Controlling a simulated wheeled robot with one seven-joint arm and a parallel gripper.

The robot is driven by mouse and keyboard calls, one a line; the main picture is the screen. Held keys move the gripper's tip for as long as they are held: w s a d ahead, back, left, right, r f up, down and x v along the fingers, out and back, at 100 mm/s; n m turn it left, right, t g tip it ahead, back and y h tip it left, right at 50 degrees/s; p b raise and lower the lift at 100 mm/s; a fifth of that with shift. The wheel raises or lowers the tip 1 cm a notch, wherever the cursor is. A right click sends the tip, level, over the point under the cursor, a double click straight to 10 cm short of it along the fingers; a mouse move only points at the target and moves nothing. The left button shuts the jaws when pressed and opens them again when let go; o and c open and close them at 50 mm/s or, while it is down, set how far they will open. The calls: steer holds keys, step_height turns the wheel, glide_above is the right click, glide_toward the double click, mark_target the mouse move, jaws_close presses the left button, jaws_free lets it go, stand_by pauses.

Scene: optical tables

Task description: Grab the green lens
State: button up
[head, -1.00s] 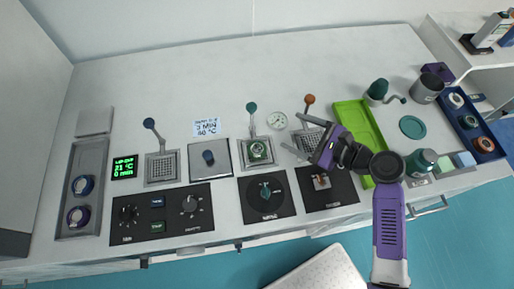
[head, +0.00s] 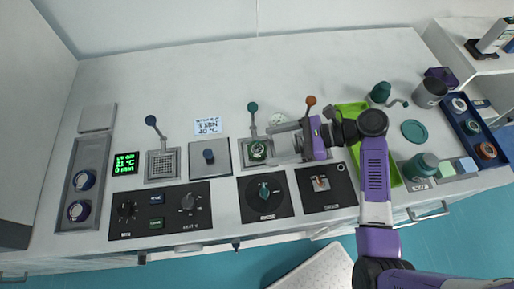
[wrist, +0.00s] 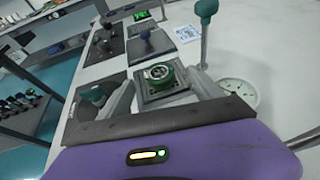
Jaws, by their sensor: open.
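The green lens (head: 258,150) is a small round piece with a green rim and a glassy centre. It sits on a square grey metal plate below the teal-knobbed lever. In the wrist view the green lens (wrist: 158,73) lies just ahead, between the fingers. My gripper (head: 271,143) is open, its two pale fingers pointing left, with the tips at the right side of the lens. In the wrist view my gripper (wrist: 164,86) is empty, with a finger on either side of the plate. Whether the fingers touch anything cannot be told.
A teal-knobbed lever (head: 252,107) stands close behind the lens. A round white gauge (wrist: 238,92) is right of it in the wrist view. A black panel with a teal dial (head: 265,190) lies in front. A green tray (head: 391,165) is at right. The back of the table is clear.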

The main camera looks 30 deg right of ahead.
mark_target(257, 149)
steer(key=x, duration=0.4)
steer(key=shift+s, duration=0.1)
steer(key=c, duration=1.5)
steer(key=shift+o, duration=0.2)
